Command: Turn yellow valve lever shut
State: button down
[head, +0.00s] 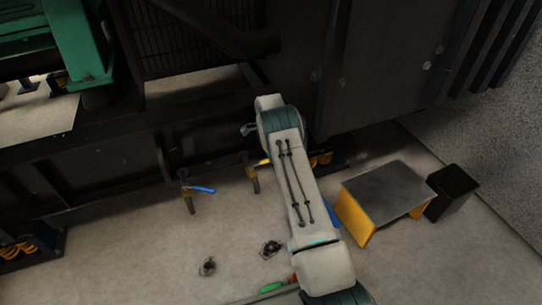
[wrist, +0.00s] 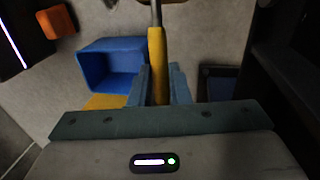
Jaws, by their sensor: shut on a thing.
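The yellow valve lever (wrist: 157,50) runs up from between my fingers in the wrist view, with a grey metal part at its far end. My gripper (wrist: 160,84) is shut on the lever, one teal finger on each side. In the head view a short piece of the yellow lever (head: 263,161) shows at the left edge of my arm, above a brownish valve pipe (head: 254,181). My arm hides the gripper there. A separate valve with a blue lever (head: 201,189) stands to the left.
The dark genset frame (head: 110,160) runs behind the valves. A grey-topped yellow step (head: 385,188) and a black box (head: 452,192) stand to the right. A blue bin (wrist: 108,65) and an orange block (wrist: 56,22) show in the wrist view. Floor at lower left is mostly open.

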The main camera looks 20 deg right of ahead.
jog(key=shift+w, duration=0.15)
jog(key=c, duration=1.4)
grip_release()
jog(key=shift+o, duration=0.2)
notch_tip(320, 180, up, 14)
jog(key=w+p, duration=0.2)
jog(key=p, duration=0.2)
jog(key=shift+w+f+p, duration=0.2)
jog(key=shift+w+p, duration=0.1)
jog(key=shift+p, duration=0.1)
jog(key=shift+a, duration=0.1)
